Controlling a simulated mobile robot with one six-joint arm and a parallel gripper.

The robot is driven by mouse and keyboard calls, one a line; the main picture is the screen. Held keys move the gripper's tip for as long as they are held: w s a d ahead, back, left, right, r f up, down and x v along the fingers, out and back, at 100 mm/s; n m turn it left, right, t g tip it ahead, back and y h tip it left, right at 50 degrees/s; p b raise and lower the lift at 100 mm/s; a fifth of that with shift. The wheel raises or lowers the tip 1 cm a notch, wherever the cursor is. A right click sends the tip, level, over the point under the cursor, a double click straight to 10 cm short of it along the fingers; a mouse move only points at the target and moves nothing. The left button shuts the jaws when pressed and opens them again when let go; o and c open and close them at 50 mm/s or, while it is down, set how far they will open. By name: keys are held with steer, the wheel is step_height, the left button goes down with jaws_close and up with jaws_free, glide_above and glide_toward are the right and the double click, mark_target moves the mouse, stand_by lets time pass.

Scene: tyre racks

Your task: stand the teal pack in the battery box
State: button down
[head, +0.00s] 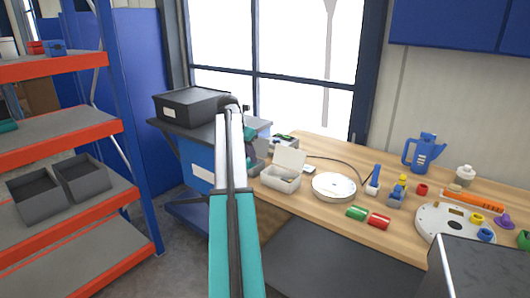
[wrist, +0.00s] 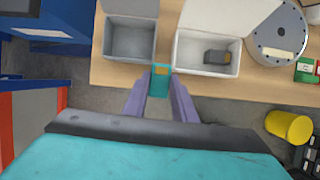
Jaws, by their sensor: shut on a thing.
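The teal pack (wrist: 160,83) is upright between my gripper's fingers (wrist: 160,88) in the wrist view, with a yellow-orange patch on its top. My gripper is shut on it, at the table's front edge, below the grey and white boxes in the picture. The white box (wrist: 183,69), which looks like the battery box, has its lid open and a dark pack (wrist: 215,57) with a yellowish end inside. The white box also shows on the table in the head view (head: 278,184), right of my arm. The held pack cannot be made out in the head view.
An open, empty-looking grey box (wrist: 129,20) stands left of the white box. A round white-topped disc (head: 334,186) and green and red cylinders lie to the right on the table (head: 315,218). A yellow cylinder (wrist: 288,125) is beyond the table edge. An orange-edged rack (head: 60,142) stands left.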

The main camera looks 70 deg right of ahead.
steer(key=w+a+f+m, duration=0.1)
steer(key=w+a+f, duration=0.2)
steer(key=w+a, duration=0.7)
steer(key=w+a+f, duration=0.2)
steer(key=w+a, duration=0.5)
steer(key=a, duration=0.5)
steer(key=w+a+f+m, duration=0.1)
steer(key=w+a+f, duration=0.2)
steer(key=w+a, duration=0.7)
steer(key=a+f+m, duration=0.1)
steer(key=a+f, duration=0.1)
steer(key=a, duration=1.9)
steer(key=w+a+f+m+g, duration=0.1)
steer(key=a+f, duration=0.2)
steer(key=a, duration=1.8)
steer(key=shift+w+f+g, duration=0.15)
steer(key=shift+f+g, duration=0.15)
steer(key=shift+w, duration=0.15)
